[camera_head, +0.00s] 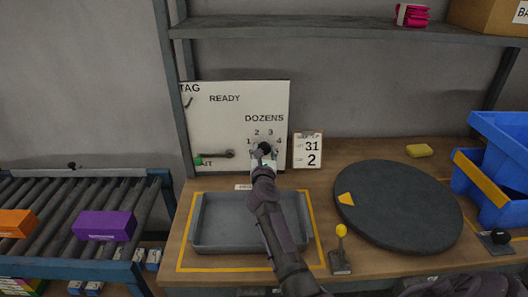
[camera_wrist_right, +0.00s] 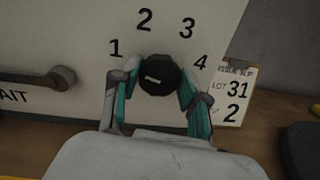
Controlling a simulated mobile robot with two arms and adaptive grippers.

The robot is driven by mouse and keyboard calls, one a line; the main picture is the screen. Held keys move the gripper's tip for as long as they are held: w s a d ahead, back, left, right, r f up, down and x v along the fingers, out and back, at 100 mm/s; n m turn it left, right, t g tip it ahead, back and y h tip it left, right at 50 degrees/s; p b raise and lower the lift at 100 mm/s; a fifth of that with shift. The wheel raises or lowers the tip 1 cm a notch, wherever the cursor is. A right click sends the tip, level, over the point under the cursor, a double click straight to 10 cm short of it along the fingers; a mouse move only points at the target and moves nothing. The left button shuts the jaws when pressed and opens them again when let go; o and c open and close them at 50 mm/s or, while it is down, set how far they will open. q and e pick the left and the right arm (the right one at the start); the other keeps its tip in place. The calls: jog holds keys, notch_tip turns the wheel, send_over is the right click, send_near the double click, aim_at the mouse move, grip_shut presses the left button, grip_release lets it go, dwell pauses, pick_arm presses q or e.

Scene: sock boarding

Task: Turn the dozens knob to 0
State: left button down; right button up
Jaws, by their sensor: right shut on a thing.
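The dozens knob (camera_wrist_right: 160,72) is dark and round, on a white panel (camera_head: 225,125) under the word DOZENS. In the right wrist view the numbers 1, 2, 3 and 4 arc above it; no 0 shows, and the lower part of the dial is hidden by my gripper. A short white mark on the knob lies nearly level, left of its middle. My right gripper (camera_wrist_right: 157,84) has its teal fingers on both sides of the knob and is shut on it. In the head view the right gripper (camera_head: 263,154) covers much of the knob. My left gripper is not in view.
A lever (camera_head: 216,154) sits on the panel left of the dial. An issue slip (camera_head: 307,150) reading 31 and 2 stands right. A grey tray (camera_head: 197,222), a dark turntable (camera_head: 400,205), a yellow-tipped lever (camera_head: 341,232) and blue bins (camera_head: 490,170) occupy the bench.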

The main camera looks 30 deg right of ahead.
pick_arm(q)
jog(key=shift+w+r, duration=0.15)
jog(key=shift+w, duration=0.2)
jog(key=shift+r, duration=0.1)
pick_arm(e)
jog(key=shift+n, duration=0.3)
jog(key=n+p, duration=0.2)
jog(key=shift+r+n, duration=0.15)
jog(key=shift+n, duration=0.25)
jog(key=n+p, duration=0.1)
jog(key=n, duration=0.2)
jog(key=shift+n, duration=0.3)
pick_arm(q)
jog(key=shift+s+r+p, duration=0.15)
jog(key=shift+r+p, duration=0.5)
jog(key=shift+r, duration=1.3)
pick_arm(e)
jog(key=shift+n, duration=1.6)
jog(key=shift+t, duration=0.4)
jog(key=o, duration=1.1)
jog(key=shift+o, duration=0.2)
jog(key=shift+f, duration=0.2)
